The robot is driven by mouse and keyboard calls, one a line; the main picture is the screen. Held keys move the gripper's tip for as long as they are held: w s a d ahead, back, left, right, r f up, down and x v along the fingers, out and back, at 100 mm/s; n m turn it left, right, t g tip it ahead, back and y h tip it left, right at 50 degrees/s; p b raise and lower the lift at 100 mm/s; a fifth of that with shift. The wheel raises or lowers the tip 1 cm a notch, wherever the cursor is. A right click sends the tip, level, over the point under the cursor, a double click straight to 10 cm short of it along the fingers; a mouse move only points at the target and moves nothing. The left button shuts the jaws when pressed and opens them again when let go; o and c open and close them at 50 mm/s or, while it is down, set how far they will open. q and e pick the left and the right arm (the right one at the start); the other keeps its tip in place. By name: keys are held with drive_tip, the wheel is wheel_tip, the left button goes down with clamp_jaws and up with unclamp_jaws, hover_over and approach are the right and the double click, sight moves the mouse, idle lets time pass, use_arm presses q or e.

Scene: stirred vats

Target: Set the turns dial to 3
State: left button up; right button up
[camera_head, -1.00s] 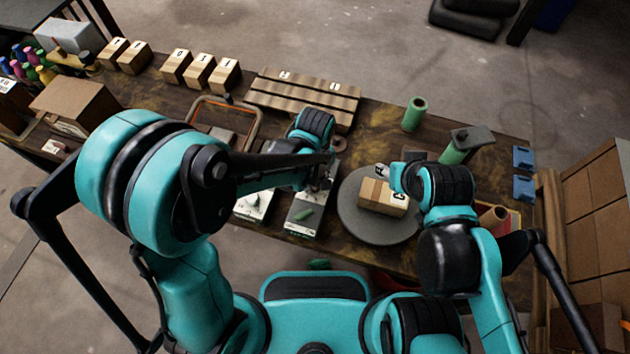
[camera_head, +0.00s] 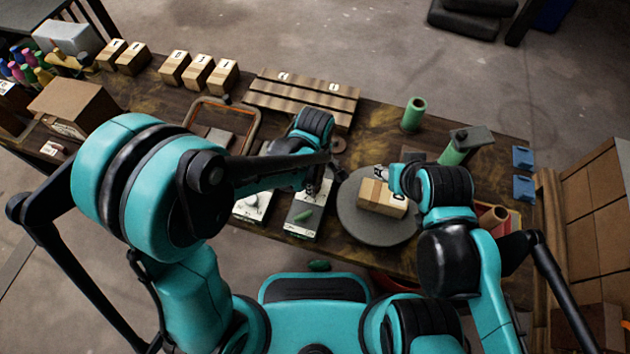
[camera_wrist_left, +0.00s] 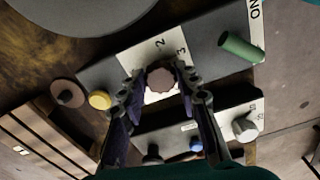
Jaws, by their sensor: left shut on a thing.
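The turns dial (camera_wrist_left: 160,80), a dark pinkish-brown lobed knob, sits on a white scale plate (camera_wrist_left: 143,58) in the left wrist view. The figures 2 and 3 show beside it; I cannot make out which one it points at. My left gripper (camera_wrist_left: 163,84) is shut on the dial, one finger on each side. In the head view my left gripper (camera_head: 324,182) is over the grey control box (camera_head: 302,222), and the arm and fingers hide the dial. My right gripper (camera_head: 390,182) is beside the wooden block (camera_head: 380,198); its fingers are mostly hidden.
A green lever (camera_wrist_left: 240,46) stands on the same control box. A second box with a pale knob (camera_wrist_left: 244,128) is alongside, and a yellow button (camera_wrist_left: 100,100) is close to the left finger. The round grey turntable (camera_head: 362,228) carries the wooden block. A green cylinder (camera_head: 414,114) stands behind.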

idle(0.3)
use_arm(q)
drive_tip(key=o, duration=1.2)
drive_tip(key=shift+c, duration=0.2)
wheel_tip(320, 180, up, 12)
